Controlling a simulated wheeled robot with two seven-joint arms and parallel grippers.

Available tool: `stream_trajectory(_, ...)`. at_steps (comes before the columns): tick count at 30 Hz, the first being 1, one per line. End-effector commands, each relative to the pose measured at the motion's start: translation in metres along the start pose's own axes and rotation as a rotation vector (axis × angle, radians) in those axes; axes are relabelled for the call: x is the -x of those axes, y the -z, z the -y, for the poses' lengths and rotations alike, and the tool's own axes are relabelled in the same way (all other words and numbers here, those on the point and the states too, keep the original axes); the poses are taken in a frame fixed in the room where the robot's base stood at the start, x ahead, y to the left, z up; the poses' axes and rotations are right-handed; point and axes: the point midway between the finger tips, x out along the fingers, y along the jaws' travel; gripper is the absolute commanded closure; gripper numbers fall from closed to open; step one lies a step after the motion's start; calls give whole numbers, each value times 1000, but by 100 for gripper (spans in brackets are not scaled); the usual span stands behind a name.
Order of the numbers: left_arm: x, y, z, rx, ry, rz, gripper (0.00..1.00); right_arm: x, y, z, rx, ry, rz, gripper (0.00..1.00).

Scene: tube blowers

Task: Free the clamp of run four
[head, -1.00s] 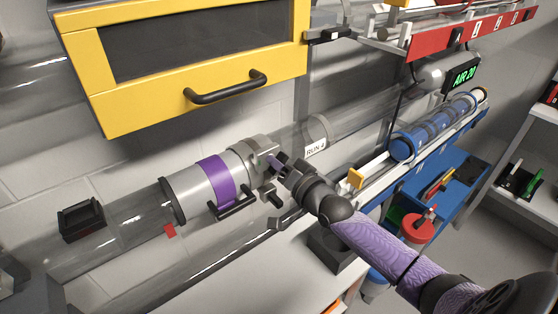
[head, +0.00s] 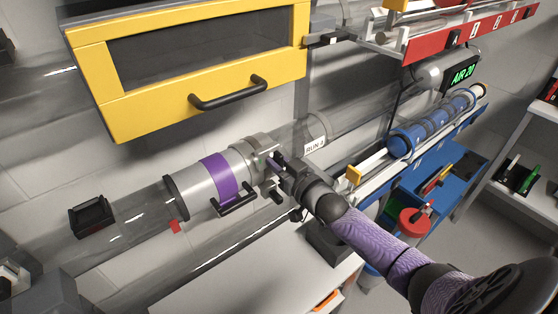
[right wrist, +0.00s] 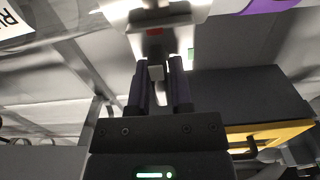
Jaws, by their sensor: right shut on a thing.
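The run with the "RUN 4" label (head: 315,146) is a clear horizontal tube on the wall. It carries a grey-and-white cylinder with a purple band (head: 219,177). A grey clamp collar (head: 259,146) sits around its right end. My right gripper (head: 275,163) is at the right side of this collar, its arm coming from the lower right. In the right wrist view its two dark fingers (right wrist: 160,82) are shut on a small light tab (right wrist: 155,72) below a grey block with a red mark (right wrist: 155,31). The fingers partly hide the tab. My left gripper is not in view.
A yellow cabinet (head: 113,92) with a black handle hangs above the tube. A black bracket (head: 232,203) sticks out below the purple band. A white bench (head: 215,292) is below.

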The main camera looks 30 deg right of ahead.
Motion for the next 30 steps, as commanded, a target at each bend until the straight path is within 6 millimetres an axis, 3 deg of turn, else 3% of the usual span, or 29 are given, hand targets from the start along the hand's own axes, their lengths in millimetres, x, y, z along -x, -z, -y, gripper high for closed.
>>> stream_trajectory(19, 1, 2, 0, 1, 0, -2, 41, 0, 0, 0, 45, 0, 1, 100)
stream_trajectory(20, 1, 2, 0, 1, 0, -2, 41, 0, 0, 0, 45, 0, 1, 69)
stream_trajectory(23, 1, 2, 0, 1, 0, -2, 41, 0, 0, 0, 44, 0, 1, 48)
stream_trajectory(30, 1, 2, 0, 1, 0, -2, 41, 0, 0, 0, 43, 0, 0, 46)
